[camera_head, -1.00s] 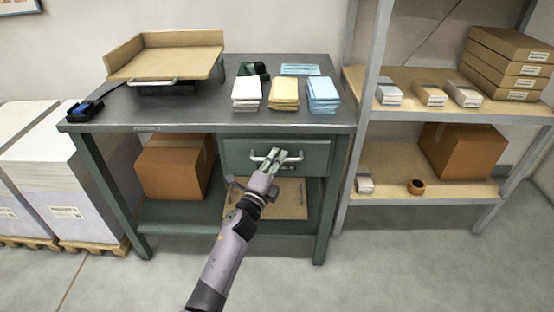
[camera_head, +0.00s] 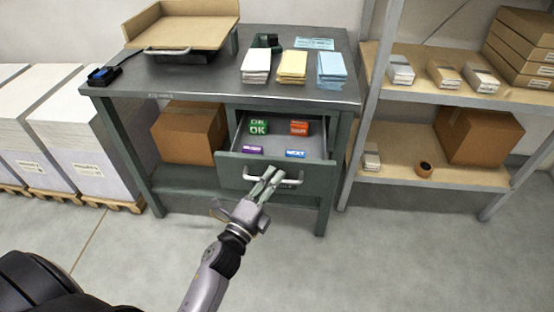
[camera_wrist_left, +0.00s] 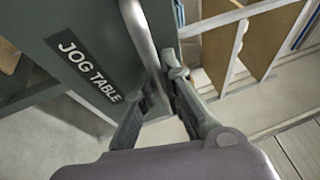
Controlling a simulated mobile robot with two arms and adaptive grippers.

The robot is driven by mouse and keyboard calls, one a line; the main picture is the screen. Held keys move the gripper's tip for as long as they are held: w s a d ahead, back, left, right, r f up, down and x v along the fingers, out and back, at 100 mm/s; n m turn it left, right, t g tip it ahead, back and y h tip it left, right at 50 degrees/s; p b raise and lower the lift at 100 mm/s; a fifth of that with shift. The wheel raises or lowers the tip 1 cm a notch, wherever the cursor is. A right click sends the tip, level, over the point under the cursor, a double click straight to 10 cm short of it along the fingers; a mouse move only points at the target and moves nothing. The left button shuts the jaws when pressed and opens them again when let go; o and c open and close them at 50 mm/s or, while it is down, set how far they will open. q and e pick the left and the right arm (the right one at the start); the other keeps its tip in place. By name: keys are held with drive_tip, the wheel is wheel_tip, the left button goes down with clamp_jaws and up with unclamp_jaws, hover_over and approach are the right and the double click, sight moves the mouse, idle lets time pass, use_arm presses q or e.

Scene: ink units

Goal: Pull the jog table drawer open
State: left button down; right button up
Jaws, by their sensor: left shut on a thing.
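The jog table (camera_head: 205,88) is a dark grey workbench. Its drawer (camera_head: 235,171) stands pulled out, with the inside showing. In the drawer lie a green OK block (camera_head: 258,127), an orange block (camera_head: 299,128), a purple block (camera_head: 252,150) and a blue NEXT block (camera_head: 296,153). My left gripper (camera_head: 270,175) is shut on the drawer's pale bar handle (camera_head: 289,181). In the left wrist view the fingers (camera_wrist_left: 160,92) close about the handle (camera_wrist_left: 140,30), beside the JOG TABLE label (camera_wrist_left: 88,72). My right gripper is not in view.
On the tabletop are white (camera_head: 256,66), yellow (camera_head: 292,66) and blue (camera_head: 331,70) paper stacks and a cardboard tray (camera_head: 185,30). A shelf rack (camera_head: 440,177) stands close on the right. Paper pallets (camera_head: 80,150) stand left. The floor in front is clear.

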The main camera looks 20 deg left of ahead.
use_arm(q)
drive_tip(key=shift+s+d, duration=0.3)
drive_tip(key=shift+s, duration=0.75)
drive_tip(key=shift+s+d, duration=0.25)
drive_tip(key=shift+s, duration=0.75)
drive_tip(key=c, duration=2)
unclamp_jaws()
drive_tip(key=shift+o, duration=0.2)
